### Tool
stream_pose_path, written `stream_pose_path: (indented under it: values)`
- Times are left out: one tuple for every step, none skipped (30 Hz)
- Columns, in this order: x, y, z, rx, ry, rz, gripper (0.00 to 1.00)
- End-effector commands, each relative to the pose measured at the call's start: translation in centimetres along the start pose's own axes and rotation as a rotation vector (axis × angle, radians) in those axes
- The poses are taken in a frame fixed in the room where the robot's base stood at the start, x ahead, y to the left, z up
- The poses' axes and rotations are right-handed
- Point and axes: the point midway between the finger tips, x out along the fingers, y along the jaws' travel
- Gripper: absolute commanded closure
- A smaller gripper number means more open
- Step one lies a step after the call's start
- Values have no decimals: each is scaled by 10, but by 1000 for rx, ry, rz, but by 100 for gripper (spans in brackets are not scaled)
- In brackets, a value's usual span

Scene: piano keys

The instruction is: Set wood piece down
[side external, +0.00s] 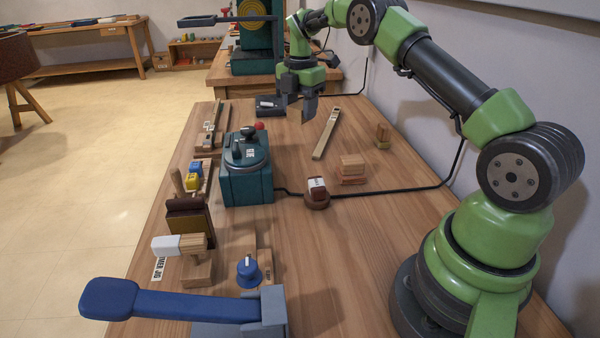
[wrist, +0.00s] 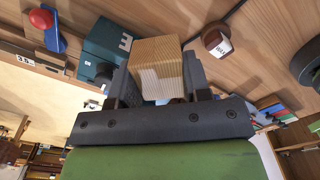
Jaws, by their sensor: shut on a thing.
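The wood piece (wrist: 158,68), a pale block with visible grain, sits between the two dark fingers of my gripper (wrist: 162,82) in the wrist view. My gripper is shut on it. In the side external view, my gripper (side external: 303,100) hangs over the far part of the wooden workbench (side external: 310,240), its fingers pointing down. The wood piece cannot be made out there. I cannot tell its exact height above the bench.
A teal machine (side external: 246,170) stands left of centre. A long wooden strip (side external: 326,134), stacked wood blocks (side external: 352,170), a small block (side external: 383,136) and a round brown holder (side external: 317,194) lie to its right. A blue lever (side external: 180,304) is in front. A black cable crosses the bench.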

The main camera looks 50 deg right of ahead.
Motion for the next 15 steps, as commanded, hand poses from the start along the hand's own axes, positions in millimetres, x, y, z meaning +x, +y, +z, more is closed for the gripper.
stream_pose_path:
  values:
    - [11,-1,-2,-5,4,-9,79]
    - [16,-2,-2,-4,5,-10,79]
    - [21,-2,-2,-4,4,-8,79]
    - [27,-1,-2,-6,4,-9,79]
    - [32,-1,-2,-6,3,-8,79]
    - [37,-1,-2,-5,4,-8,79]
    - [40,-1,-2,-5,4,-7,79]
    - [44,-1,-2,-5,4,-7,79]
    - [51,-1,-2,-7,3,-7,79]
    - [57,-2,-2,-6,4,-9,79]
    - [63,-2,-3,-6,4,-8,79]
    - [72,-2,-3,-5,4,-8,79]
    - [78,-2,-3,-6,4,-9,79]
    - [84,-2,-3,-7,3,-8,79]
    - [90,-2,-3,-6,3,-7,79]
